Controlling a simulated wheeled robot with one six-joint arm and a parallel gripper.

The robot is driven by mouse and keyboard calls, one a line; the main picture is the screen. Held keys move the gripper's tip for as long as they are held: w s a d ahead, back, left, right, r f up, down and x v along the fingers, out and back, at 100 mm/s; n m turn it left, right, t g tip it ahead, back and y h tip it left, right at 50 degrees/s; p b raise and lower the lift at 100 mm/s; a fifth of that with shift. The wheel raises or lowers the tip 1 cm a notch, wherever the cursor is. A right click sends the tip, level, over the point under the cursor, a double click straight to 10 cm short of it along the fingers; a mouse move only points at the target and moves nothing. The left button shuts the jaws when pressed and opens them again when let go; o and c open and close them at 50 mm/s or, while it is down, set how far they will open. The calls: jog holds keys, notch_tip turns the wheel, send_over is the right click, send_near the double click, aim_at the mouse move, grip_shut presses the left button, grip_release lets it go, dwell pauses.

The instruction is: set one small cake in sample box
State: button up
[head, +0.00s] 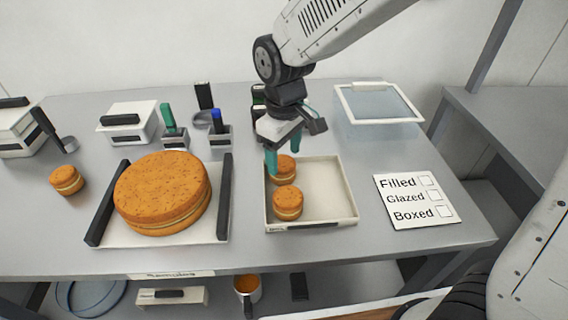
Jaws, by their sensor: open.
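A shallow pale box (330,182) stands at the middle of the table with a small dark label too small to read; I cannot tell if it is the sample box. Two small orange filled cakes are in its left part: a rear cake (285,174) and a front cake (288,204). A third small cake (66,180) sits on the bare table at the far left. My gripper (283,155) is open, teal fingertips pointing down at the rear cake, one by its left side and one behind it. Whether they touch it cannot be told.
A large filled cake (162,192) sits on a white tray (160,240) with dark side handles, left of the box. A clear white-rimmed cover (379,103) lies at the back right. A card (417,200) reads Filled, Glazed, Boxed, with empty squares. Tool holders (175,138) stand behind.

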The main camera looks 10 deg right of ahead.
aim_at(284, 163)
notch_tip(284, 163, up, 8)
jog(key=s+d+r+m, duration=0.2)
jog(key=s+d, duration=0.2)
jog(key=d, duration=0.2)
jog(key=s+d+r+m, duration=0.3)
jog(key=s+d, duration=0.1)
jog(key=d, duration=0.3)
jog(key=s+d+f+m+t, duration=0.1)
jog(key=s+d+m, duration=0.3)
jog(key=s+d, duration=0.3)
jog(key=s, duration=0.4)
jog(key=shift+s+d+f+m, duration=0.2)
jog(key=shift+d+f+m, duration=0.1)
jog(key=shift+d, duration=0.05)
